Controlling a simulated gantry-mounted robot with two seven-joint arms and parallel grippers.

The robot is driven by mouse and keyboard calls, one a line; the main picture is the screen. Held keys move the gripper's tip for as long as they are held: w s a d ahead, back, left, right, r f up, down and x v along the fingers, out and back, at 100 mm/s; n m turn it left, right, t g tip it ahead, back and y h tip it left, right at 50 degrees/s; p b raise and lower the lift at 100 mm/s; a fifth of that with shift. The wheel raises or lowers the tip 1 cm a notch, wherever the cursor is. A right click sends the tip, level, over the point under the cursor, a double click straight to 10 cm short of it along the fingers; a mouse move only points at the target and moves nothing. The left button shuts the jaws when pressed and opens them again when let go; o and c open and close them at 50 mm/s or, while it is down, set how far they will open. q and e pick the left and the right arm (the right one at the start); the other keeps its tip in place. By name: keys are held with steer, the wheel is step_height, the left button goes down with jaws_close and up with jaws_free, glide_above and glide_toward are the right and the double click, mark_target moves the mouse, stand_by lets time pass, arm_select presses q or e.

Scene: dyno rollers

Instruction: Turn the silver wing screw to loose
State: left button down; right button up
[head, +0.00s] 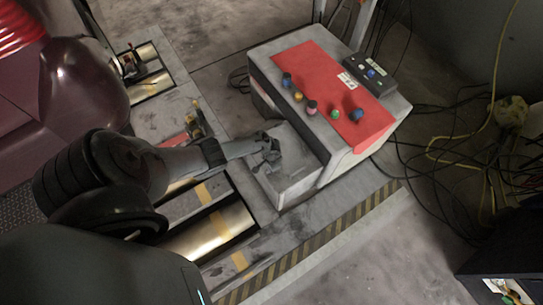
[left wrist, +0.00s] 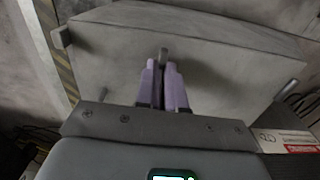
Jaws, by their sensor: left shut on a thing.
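The silver wing screw (left wrist: 163,54) stands out from a grey metal panel (left wrist: 110,62) in the left wrist view. Only its tip shows between my fingers. My left gripper (left wrist: 164,70) has its two purple fingers closed around it. In the head view, my left gripper (head: 270,152) reaches the grey lower housing of the control box (head: 352,165). The screw is hidden by the gripper there. My right gripper is in neither view.
A second metal pin (left wrist: 288,90) sticks out at the panel's right. The box has a red top (head: 318,75) with several coloured knobs and a black control unit (head: 371,72). Metal rollers (head: 205,235) lie in the floor at left. Loose cables (head: 480,155) lie at right.

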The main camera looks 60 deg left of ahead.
arm_select(q)
steer(key=c, duration=1.2)
jaws_free()
steer(key=shift+c, duration=0.2)
step_height(320, 180, up, 11)
steer(key=p, duration=0.8)
steer(key=shift+f, duration=0.1)
